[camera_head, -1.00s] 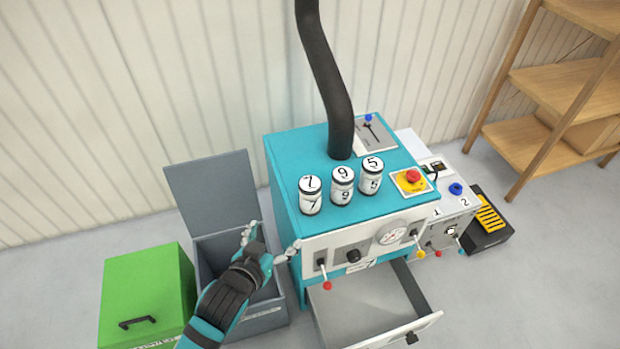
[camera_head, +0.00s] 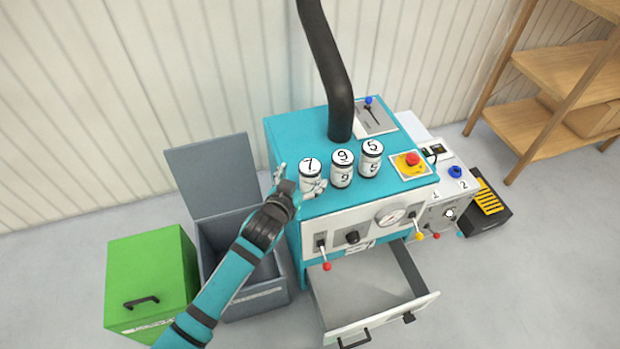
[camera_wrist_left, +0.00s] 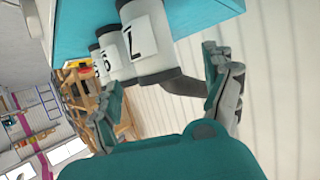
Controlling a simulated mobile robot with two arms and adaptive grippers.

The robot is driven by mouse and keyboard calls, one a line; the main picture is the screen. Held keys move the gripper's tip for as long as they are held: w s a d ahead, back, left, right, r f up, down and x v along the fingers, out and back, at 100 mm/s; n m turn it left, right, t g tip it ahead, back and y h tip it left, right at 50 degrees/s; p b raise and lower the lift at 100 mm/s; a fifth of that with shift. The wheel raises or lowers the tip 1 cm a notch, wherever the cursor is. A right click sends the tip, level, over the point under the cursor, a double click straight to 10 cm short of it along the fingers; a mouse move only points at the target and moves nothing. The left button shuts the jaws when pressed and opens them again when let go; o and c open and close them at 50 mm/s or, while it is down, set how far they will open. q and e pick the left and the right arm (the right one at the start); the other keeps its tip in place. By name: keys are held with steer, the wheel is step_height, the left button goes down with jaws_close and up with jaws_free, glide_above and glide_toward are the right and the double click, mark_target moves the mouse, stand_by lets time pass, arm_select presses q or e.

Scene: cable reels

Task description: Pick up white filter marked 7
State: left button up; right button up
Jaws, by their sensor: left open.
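The white filter marked 7 (camera_head: 310,176) stands upright on the teal machine top (camera_head: 290,138), leftmost of a row of three. The filter marked 9 (camera_head: 342,170) and the filter marked 5 (camera_head: 371,158) stand to its right. My left gripper (camera_head: 299,180) is open at the filter marked 7, with a finger on either side of it in the head view. In the left wrist view the filter marked 7 (camera_wrist_left: 148,42) is ahead of the open fingers (camera_wrist_left: 165,90). I cannot tell whether they touch it. My right gripper is not in view.
A black hose (camera_head: 338,110) rises behind the filters. The machine front has levers, a gauge (camera_head: 390,215) and an open drawer (camera_head: 370,290). A grey open bin (camera_head: 210,170) and a green box (camera_head: 150,265) stand left. A wooden shelf (camera_head: 555,75) stands right.

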mark_target(310, 172)
arm_select(q)
steer(key=x, duration=0.5)
steer(key=shift+d+f, duration=0.15)
steer(key=shift+d, duration=0.1)
steer(key=shift+s, duration=0.1)
steer(key=c, duration=1.3)
